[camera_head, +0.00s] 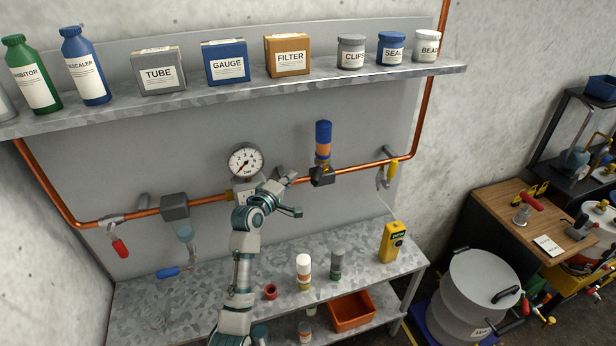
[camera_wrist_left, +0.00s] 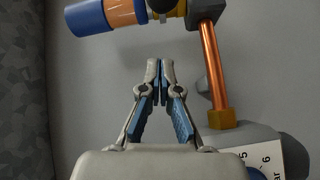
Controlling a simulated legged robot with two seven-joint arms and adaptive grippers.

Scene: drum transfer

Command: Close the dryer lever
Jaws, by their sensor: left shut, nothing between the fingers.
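A copper pipe (camera_head: 355,166) runs along the wall panel. A canister with a blue top and orange band (camera_head: 323,145) stands upright on a dark block on this pipe; it also shows in the left wrist view (camera_wrist_left: 125,12). A yellow lever (camera_head: 391,169) is at the pipe's right end, a red lever (camera_head: 120,248) hangs tilted at its left end, and a blue lever (camera_head: 168,272) lies near level below the clear bowl. I cannot tell which is the dryer lever. My left gripper (camera_head: 290,178), also in the wrist view (camera_wrist_left: 160,66), is shut and empty, between gauge and canister. My right gripper is out of view.
A pressure gauge (camera_head: 245,161) is just left of my left gripper. A shelf (camera_head: 200,98) with bottles and boxes runs above. The bench (camera_head: 225,275) below holds small bottles, a red ring and a yellow meter (camera_head: 392,242). A grey drum (camera_head: 477,290) stands at right.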

